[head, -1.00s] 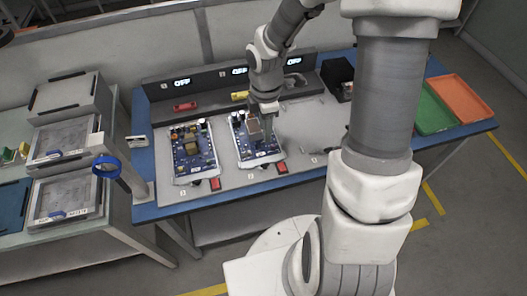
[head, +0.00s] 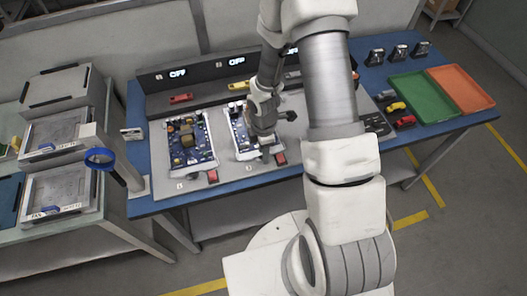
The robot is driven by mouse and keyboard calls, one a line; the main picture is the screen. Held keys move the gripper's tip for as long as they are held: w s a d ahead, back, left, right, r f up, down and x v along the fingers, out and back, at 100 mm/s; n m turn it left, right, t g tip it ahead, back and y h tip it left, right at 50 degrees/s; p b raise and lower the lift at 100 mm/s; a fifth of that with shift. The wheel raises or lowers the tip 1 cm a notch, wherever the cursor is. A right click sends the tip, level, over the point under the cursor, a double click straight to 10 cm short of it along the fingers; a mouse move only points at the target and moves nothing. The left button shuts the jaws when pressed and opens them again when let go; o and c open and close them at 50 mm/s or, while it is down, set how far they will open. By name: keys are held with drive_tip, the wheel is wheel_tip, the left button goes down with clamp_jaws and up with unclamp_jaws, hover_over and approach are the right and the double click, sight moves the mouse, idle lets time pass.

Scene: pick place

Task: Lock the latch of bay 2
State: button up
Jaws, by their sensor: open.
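Bay 2 is the middle bay of the grey fixture. It holds a circuit board (head: 240,138), partly hidden behind my gripper and wrist. The red latch piece of bay 2 (head: 280,159) is at the board's front right corner. My arm hides most of bay 3.
Displays reading OFF stand along the fixture's back panel (head: 205,73). A green tray (head: 424,97) and an orange tray (head: 461,88) are at the right, with small red and yellow parts beside them. Stacked grey boxes (head: 60,135) stand on the left table.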

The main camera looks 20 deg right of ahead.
drive_tip(key=shift+f, duration=0.1)
clamp_jaws()
drive_tip(key=shift+m, duration=0.4)
drive_tip(key=m+b, duration=0.2)
drive_tip(key=m, duration=0.2)
drive_tip(key=shift+f, duration=0.1)
drive_tip(key=m+b, duration=0.2)
drive_tip(key=m, duration=0.2)
drive_tip(key=shift+m, duration=0.3)
drive_tip(key=m+b, duration=0.2)
drive_tip(key=m, duration=0.2)
drive_tip(key=m+b, duration=0.1)
drive_tip(key=m, duration=0.3)
drive_tip(key=shift+m, duration=0.4)
